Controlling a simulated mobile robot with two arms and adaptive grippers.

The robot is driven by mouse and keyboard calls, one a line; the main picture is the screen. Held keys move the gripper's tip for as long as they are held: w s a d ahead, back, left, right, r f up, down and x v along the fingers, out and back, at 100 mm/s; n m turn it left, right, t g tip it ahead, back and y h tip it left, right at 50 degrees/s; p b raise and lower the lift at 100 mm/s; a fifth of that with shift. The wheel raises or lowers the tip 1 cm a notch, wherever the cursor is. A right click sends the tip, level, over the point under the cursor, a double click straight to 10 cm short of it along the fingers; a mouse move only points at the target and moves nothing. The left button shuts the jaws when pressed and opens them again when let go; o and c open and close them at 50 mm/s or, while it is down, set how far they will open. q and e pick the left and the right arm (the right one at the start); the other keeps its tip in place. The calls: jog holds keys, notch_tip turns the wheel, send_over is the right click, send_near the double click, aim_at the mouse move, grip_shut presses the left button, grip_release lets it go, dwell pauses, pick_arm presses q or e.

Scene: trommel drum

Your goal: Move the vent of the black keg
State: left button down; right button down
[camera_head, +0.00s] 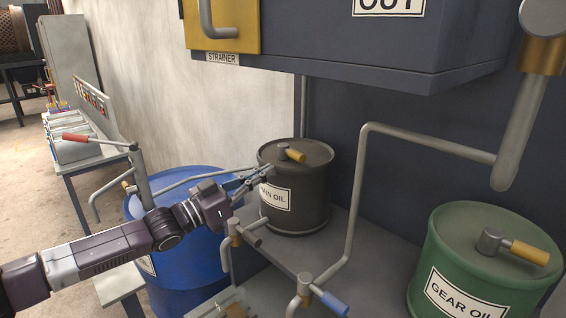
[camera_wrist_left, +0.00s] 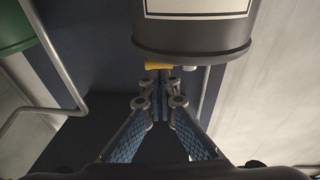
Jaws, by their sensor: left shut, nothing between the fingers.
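The black keg (camera_head: 297,215) with a "MAIN OIL" label stands on a grey ledge. Its vent (camera_head: 295,156) on the lid has a short grey stub and a yellow handle pointing toward the lower right. My left gripper (camera_head: 266,172) is shut and empty at the upper left side of the keg, just short of the vent in the picture. In the left wrist view the gripper (camera_wrist_left: 161,82) has its fingers together, close to the yellow vent handle (camera_wrist_left: 157,67), beside the keg's dark rim (camera_wrist_left: 190,57). I cannot tell whether they touch. My right gripper is not in view.
A blue drum (camera_head: 185,270) stands to the left, under my arm. A green "GEAR OIL" keg (camera_head: 455,270) with a yellow-handled vent is at right. Grey pipes (camera_head: 352,215) and a blue-handled valve (camera_head: 330,300) stand in front. A dark cabinet (camera_head: 320,45) overhangs the keg.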

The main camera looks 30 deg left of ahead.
aim_at(293, 158)
pick_arm(q)
jog(key=p+x, duration=0.1)
jog(key=x, duration=0.1)
jog(key=p+x, duration=0.1)
jog(key=x, duration=0.1)
jog(key=shift+w+r, duration=0.1)
jog(key=shift+r, duration=0.15)
jog(key=shift+w+d+f+p, duration=0.1)
jog(key=shift+w+d+p, duration=0.25)
jog(key=shift+w, duration=0.35)
jog(key=shift+d, duration=0.1)
jog(key=shift+w+d+r+p, duration=0.3)
jog(key=shift+w+d+p, duration=0.05)
jog(key=shift+w, duration=0.1)
jog(key=shift+s, duration=0.1)
